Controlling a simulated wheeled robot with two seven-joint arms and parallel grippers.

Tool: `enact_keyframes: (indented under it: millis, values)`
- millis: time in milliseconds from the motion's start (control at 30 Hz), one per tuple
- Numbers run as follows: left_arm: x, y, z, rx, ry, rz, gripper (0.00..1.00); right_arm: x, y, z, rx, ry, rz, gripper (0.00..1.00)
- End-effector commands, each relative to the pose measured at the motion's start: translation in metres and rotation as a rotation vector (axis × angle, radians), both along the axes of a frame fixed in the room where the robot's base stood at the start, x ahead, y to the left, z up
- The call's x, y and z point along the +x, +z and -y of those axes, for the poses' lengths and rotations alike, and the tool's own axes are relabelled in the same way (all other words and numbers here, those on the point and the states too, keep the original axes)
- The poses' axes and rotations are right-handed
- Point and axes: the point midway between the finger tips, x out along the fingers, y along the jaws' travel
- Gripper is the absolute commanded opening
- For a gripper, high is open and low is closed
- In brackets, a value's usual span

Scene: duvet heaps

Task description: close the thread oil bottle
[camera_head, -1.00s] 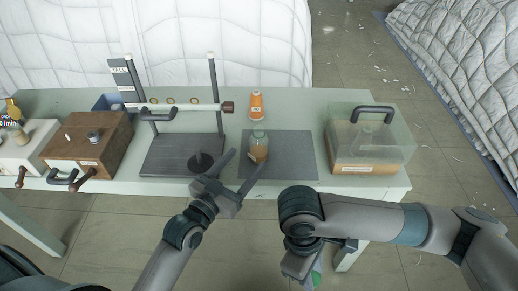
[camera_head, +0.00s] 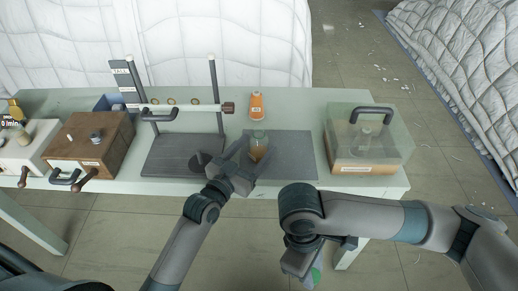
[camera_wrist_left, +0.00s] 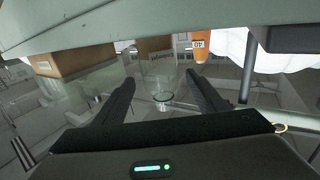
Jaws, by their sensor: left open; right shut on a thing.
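The thread oil bottle (camera_head: 259,149) is clear glass with amber-brown contents. It stands on the dark grey mat, and no cap shows on it. My left gripper (camera_head: 254,156) is open, its fingers reaching to either side of the bottle. In the left wrist view the clear glass (camera_wrist_left: 161,88) shows between the two spread fingers (camera_wrist_left: 160,98); I cannot tell whether they touch it. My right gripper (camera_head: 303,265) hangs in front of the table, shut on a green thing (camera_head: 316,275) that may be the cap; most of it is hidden.
A clear-lidded box (camera_head: 364,169) with a dark handle is at the right. A dark stand (camera_head: 182,157) with posts and a crossbar is left of the bottle. A wooden box (camera_head: 88,145) sits further left.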

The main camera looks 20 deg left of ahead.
Motion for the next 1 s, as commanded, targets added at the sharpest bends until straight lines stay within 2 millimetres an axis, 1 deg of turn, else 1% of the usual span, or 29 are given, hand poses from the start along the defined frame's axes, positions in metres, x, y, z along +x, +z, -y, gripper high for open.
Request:
enact_keyframes:
  millis: [33, 100, 233, 333, 767, 800, 867, 900, 967, 1000]
  values:
    - [0.008, 0.003, 0.001, 0.000, 0.000, 0.001, 0.66, 0.000, 0.004, 0.000, 0.000, 0.000, 0.000, 0.08]
    - [0.016, 0.002, 0.003, 0.001, 0.000, 0.000, 0.66, 0.000, 0.004, 0.000, 0.000, 0.000, 0.000, 0.08]
    - [0.027, 0.001, 0.005, 0.001, 0.000, 0.000, 0.66, 0.000, 0.005, 0.000, 0.000, 0.000, 0.000, 0.08]
    - [0.030, 0.000, 0.006, 0.001, 0.000, -0.001, 0.66, 0.000, 0.005, 0.000, 0.000, 0.000, 0.000, 0.08]
    - [0.030, 0.000, 0.006, 0.001, 0.000, 0.000, 0.66, 0.000, 0.005, 0.000, 0.000, 0.000, 0.000, 0.08]
    - [0.030, 0.000, 0.006, 0.001, 0.000, 0.000, 0.56, 0.000, 0.005, 0.000, 0.000, 0.000, 0.000, 0.08]
    - [0.030, 0.000, 0.006, 0.001, 0.000, 0.000, 0.42, 0.000, 0.005, 0.000, 0.000, 0.000, 0.000, 0.08]
    - [0.030, 0.000, 0.006, 0.001, 0.000, 0.000, 0.32, 0.000, 0.005, 0.000, 0.000, 0.000, 0.000, 0.08]
    - [0.030, 0.000, 0.006, 0.001, 0.000, 0.000, 0.18, 0.000, 0.005, 0.000, 0.000, 0.000, 0.000, 0.08]
    - [0.030, 0.000, 0.006, 0.001, 0.000, 0.000, 0.18, 0.000, 0.005, 0.000, 0.000, 0.000, 0.000, 0.08]
